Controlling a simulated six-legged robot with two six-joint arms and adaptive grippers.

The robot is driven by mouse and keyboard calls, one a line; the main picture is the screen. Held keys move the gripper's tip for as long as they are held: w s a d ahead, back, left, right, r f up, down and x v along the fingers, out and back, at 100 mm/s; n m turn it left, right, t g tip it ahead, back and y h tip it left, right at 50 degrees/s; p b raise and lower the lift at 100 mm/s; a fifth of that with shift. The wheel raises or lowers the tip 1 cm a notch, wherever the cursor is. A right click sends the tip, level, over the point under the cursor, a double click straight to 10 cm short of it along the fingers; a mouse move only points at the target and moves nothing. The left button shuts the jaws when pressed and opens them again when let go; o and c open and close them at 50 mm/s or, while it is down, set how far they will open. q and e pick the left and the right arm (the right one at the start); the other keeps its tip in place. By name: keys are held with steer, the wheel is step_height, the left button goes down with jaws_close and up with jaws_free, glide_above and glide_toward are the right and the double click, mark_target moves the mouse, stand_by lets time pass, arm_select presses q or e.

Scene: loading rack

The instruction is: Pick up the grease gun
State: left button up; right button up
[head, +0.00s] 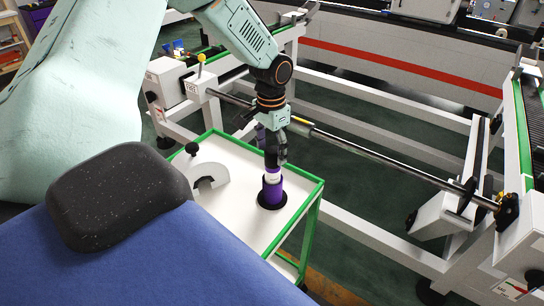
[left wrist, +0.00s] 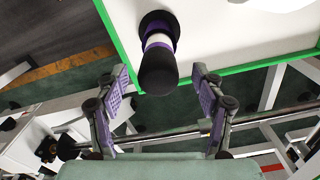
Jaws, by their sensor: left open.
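The grease gun (head: 272,190) is a purple cylinder with a white band and a black round base. It stands upright on the white top of a green-edged cart (head: 240,252). My left gripper (head: 275,158) is at its upper end and hides its top in the head view. In the left wrist view the grease gun (left wrist: 158,68) shows a black top between the two purple-padded fingers of my left gripper (left wrist: 160,75). The fingers are open, with gaps on both sides. My right gripper is not in view.
A white curved part with a black knob (head: 207,177) lies on the cart left of the grease gun. A long steel bar (head: 390,154) on a white frame (head: 445,215) runs behind and right of the cart. The cart's right front top is clear.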

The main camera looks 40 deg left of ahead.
mark_target(273, 175)
arm_select(q)
steer(key=f, duration=0.2)
steer(key=shift+w+d+f, duration=0.2)
steer(key=shift+d+f, duration=0.1)
steer(key=shift+d, duration=0.1)
steer(key=shift+a+f, duration=0.2)
steer(key=shift+a, duration=0.25)
steer(key=shift+s, duration=0.1)
steer(key=shift+c, duration=0.7)
steer(key=shift+d+r, duration=0.15)
steer(key=shift+d, duration=0.25)
steer(key=c, duration=0.5)
steer(key=shift+a, duration=0.25)
steer(key=c, duration=0.6)
